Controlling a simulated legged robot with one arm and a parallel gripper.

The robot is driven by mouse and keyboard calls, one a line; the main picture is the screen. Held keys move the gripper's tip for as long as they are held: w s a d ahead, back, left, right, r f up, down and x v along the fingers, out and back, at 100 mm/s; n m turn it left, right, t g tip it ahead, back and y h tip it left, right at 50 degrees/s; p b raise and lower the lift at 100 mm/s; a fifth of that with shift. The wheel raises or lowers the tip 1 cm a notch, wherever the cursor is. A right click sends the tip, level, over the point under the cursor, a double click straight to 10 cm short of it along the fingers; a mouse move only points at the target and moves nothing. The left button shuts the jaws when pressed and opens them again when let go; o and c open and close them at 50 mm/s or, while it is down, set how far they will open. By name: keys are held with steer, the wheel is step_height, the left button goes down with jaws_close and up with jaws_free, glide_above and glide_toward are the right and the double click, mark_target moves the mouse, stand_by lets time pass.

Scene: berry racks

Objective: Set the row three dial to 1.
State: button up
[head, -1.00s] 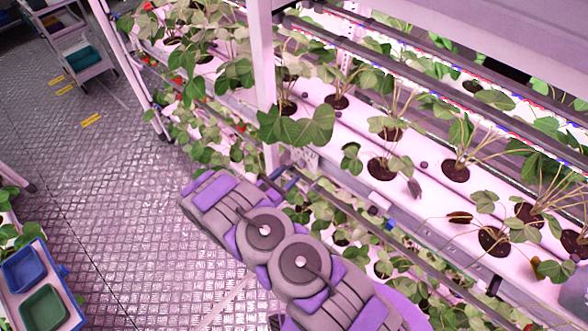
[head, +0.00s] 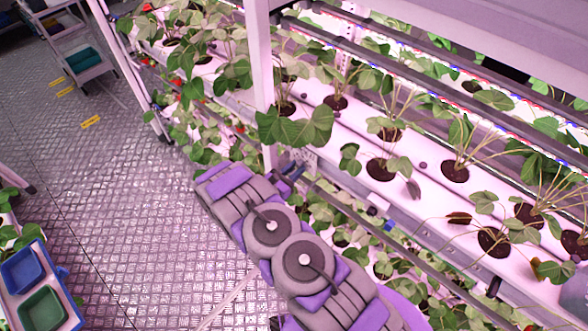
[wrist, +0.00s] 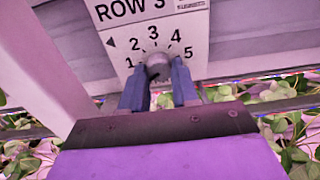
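The row three dial plate (wrist: 112,14) fills the top of the wrist view, white with "ROW 3" and the numbers 1 to 5 in an arc. Its round grey knob (wrist: 158,64) sits under the 3. The two blue fingers of my gripper (wrist: 160,78) stand on either side of the knob, very close to it. I cannot tell whether they press on it. The knob's pointer is not clear, so its setting cannot be read. In the head view my gripper (head: 285,176) is beside the rack post, partly hidden by my arm, and the plate (head: 304,158) shows small.
A white rack post (head: 261,90) stands beside the dial. Potted leafy plants (head: 380,168) fill the rack shelves on the right. A cart with blue and green trays (head: 42,305) stands at lower left. The metal floor (head: 120,200) between is clear.

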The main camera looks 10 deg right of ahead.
jaws_close()
steer(key=shift+m, duration=0.3)
steer(key=m, duration=0.3)
steer(key=shift+w, duration=0.1)
steer(key=shift+m+b, duration=1.1)
steer(key=shift+m, duration=0.9)
steer(key=o, duration=0.6)
jaws_free()
